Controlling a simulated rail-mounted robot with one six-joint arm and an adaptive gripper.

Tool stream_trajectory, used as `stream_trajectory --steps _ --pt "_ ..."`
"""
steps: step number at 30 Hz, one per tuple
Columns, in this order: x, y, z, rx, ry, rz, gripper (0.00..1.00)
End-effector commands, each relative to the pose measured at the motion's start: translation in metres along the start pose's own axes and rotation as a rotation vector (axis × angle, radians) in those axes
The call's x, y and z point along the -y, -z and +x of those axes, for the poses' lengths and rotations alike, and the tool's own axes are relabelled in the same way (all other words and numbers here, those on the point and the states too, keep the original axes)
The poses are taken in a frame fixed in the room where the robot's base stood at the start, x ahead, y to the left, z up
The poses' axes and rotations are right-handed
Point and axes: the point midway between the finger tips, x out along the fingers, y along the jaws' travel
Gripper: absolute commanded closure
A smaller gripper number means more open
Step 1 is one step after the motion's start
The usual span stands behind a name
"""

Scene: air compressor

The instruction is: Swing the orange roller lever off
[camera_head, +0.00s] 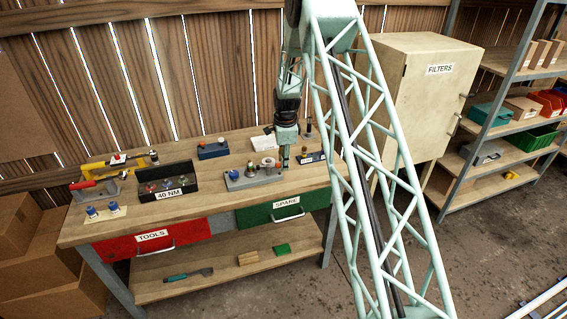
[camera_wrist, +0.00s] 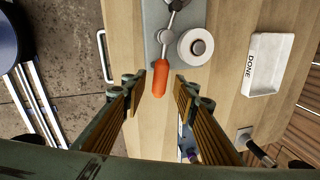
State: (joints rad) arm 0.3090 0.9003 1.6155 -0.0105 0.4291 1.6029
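The orange roller lever (camera_wrist: 160,79) shows in the wrist view as an orange grip on a metal rod, which runs up over a grey plate (camera_wrist: 153,18). A pale round roller (camera_wrist: 196,47) sits right beside the rod. My gripper (camera_wrist: 161,80) is open, with one fingertip on each side of the orange grip. A gap shows on both sides; whether the fingers are down at its height I cannot tell. In the head view my gripper (camera_head: 285,166) is over the right end of the grey plate (camera_head: 240,182) on the bench, and the orange grip cannot be made out there.
A white DONE tray (camera_wrist: 268,66) lies to the right in the wrist view. A black toolbox (camera_head: 165,186), a blue block (camera_head: 212,149) and a small labelled block (camera_head: 310,157) stand on the bench. A filters cabinet (camera_head: 415,95) stands behind to the right.

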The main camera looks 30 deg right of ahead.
Motion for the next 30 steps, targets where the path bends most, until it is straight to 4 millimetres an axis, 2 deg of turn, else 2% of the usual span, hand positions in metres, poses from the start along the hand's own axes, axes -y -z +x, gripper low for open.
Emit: stream_trajectory --steps 14,23,30 --pt "-0.0003 0.0 0.0058 0.0 0.0 0.0 0.73" --pt "-0.0003 0.0 0.0057 0.0 0.0 0.0 0.99" --pt "-0.0004 0.0019 0.0057 -0.001 0.0 0.005 1.0"
